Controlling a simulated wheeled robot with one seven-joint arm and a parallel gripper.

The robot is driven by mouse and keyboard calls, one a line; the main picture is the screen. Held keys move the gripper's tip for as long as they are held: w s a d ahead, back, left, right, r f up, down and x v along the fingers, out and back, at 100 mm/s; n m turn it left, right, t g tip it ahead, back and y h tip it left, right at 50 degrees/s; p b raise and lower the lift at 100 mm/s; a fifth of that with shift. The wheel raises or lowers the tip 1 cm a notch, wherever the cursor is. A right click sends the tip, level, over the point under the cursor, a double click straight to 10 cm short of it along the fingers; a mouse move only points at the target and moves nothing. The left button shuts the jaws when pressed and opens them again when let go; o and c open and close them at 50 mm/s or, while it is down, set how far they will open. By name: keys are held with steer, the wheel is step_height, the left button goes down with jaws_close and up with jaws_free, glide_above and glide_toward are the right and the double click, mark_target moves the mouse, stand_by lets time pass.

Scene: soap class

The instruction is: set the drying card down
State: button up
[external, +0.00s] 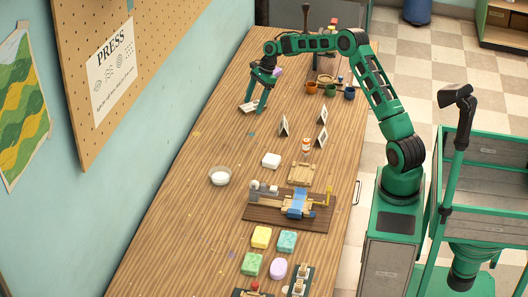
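My gripper (256,105) points down over the far left part of the wooden table, with its two green fingers spread apart. A small white card-like piece (248,107) is at the fingertips. I cannot tell whether the fingers grip it or whether it rests on the table. Several small white tent cards stand to the right, among them a near-left one (284,125), a far one (322,113) and a near-right one (321,139).
A purple piece (277,72) shows just behind my gripper. Small coloured pots (330,90) stand to the right. Nearer are a white block (271,160), a bowl (220,176), a wooden tray (300,180), a press board (270,211) and several soaps (261,237). The table's left side is mostly clear.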

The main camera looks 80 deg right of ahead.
steer(key=shift+r, duration=0.1)
steer(key=v, duration=1.2)
steer(key=s+a+r+n+g+h, duration=0.2)
steer(key=s+a+r+n, duration=0.25)
steer(key=s+a, duration=0.4)
steer(key=s+a+n+g+h, duration=0.1)
steer(key=s+a+n, duration=0.55)
steer(key=s, duration=0.65)
steer(key=s+a+n+h, duration=0.1)
steer(key=s+a+n, duration=0.5)
steer(key=s, duration=0.6)
steer(key=s+a+f+n, duration=0.1)
steer(key=s+a+f, duration=0.1)
steer(key=s, duration=0.4)
steer(key=s+a+f+n+y, duration=0.1)
steer(key=s+a+f+n, duration=0.1)
steer(key=s, duration=0.5)
steer(key=shift+a+n, duration=0.3)
steer(key=shift+a, duration=0.5)
